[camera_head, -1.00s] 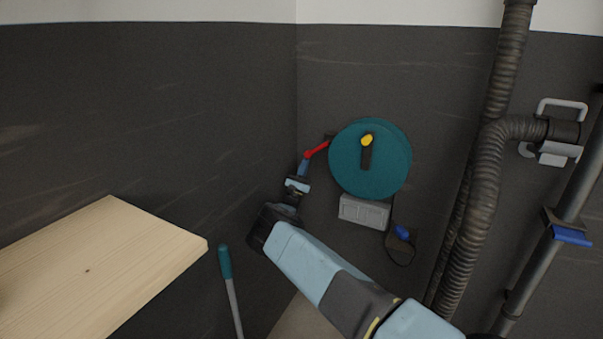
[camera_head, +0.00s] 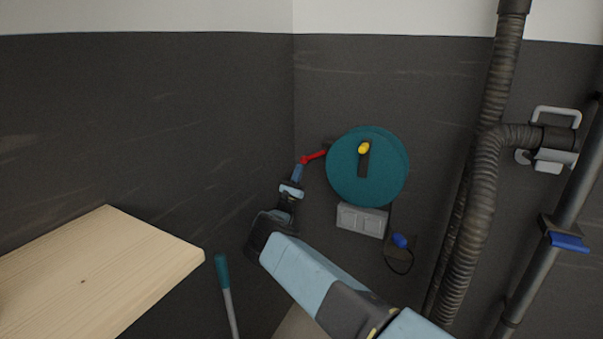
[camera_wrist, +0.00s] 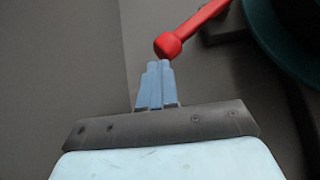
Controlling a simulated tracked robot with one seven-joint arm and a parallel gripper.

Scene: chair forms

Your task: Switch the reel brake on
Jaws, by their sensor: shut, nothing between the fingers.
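A teal reel (camera_head: 362,185) hangs on the back wall, with a dark bar and a yellow knob (camera_head: 364,148) on its face. A red lever (camera_head: 314,156) sticks out at the reel's left side and slopes down to the left, ending in a round knob. In the wrist view the red lever (camera_wrist: 198,28) runs from the upper right down to its knob, right at my fingertips. My gripper (camera_head: 298,168) is shut with nothing between the fingers. Its tips (camera_wrist: 158,66) are at the knob's lower edge; whether they touch it I cannot tell.
A grey box (camera_head: 361,220) sits below the reel, with a blue plug-like part (camera_head: 399,241) and cable to its right. Ribbed hoses (camera_head: 480,190) and a pipe with a blue clamp (camera_head: 568,241) stand at the right. A wooden top (camera_head: 95,270) and a teal-handled rod (camera_head: 223,273) are at the left.

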